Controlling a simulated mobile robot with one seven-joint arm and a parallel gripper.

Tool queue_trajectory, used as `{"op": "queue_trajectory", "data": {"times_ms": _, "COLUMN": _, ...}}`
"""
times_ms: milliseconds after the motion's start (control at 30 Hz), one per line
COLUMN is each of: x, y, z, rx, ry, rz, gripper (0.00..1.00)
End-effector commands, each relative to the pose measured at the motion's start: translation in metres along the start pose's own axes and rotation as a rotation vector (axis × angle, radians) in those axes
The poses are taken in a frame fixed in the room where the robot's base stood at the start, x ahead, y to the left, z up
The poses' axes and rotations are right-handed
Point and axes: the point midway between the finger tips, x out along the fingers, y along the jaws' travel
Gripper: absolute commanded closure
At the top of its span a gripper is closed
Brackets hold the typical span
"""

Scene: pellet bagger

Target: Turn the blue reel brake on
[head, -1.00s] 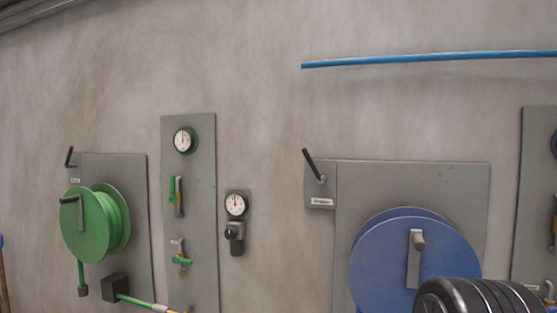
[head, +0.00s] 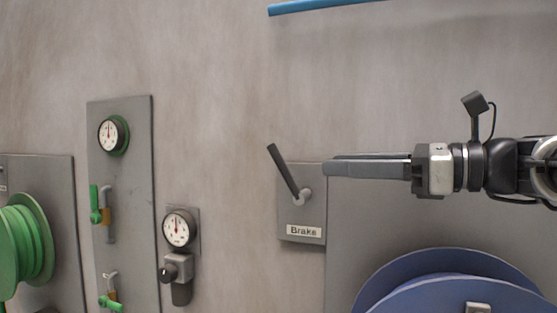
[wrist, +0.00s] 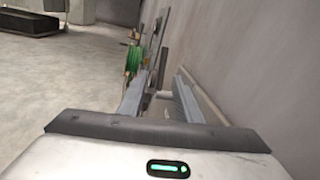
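The brake lever (head: 283,172) has a black handle that leans up and to the left from a light grey pivot. It is mounted on a small grey plate (head: 290,216) labelled "Brake", at the upper left of the blue reel (head: 455,285). My gripper (head: 326,168) comes in from the right in the head view, its fingertips just right of the lever and apart from it in the picture. In the wrist view, the fingers of my gripper (wrist: 160,82) are spread with a gap. A dark upright bar shows beyond the gap; I cannot tell if it is the lever.
A gauge with a knob (head: 178,228) and a grey panel with green valves (head: 125,190) are on the wall to the left. A green reel (head: 24,245) is at the far left. A blue pipe (head: 320,5) runs above.

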Motion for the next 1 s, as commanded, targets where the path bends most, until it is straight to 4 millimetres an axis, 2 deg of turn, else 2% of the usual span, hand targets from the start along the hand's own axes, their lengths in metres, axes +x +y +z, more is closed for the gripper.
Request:
{"op": "queue_trajectory", "data": {"times_ms": 133, "x": 0.001, "y": -0.005, "z": 0.009, "rx": 0.029, "ry": -0.031, "rz": -0.002, "gripper": 0.69}}
{"op": "queue_trajectory", "data": {"times_ms": 267, "x": 0.015, "y": -0.005, "z": 0.010, "rx": 0.031, "ry": -0.031, "rz": 0.000, "gripper": 0.69}}
{"op": "queue_trajectory", "data": {"times_ms": 800, "x": 0.130, "y": -0.004, "z": 0.012, "rx": 0.030, "ry": -0.028, "rz": 0.001, "gripper": 0.69}}
{"op": "queue_trajectory", "data": {"times_ms": 1000, "x": 0.160, "y": -0.005, "z": 0.013, "rx": 0.030, "ry": -0.028, "rz": -0.001, "gripper": 0.69}}
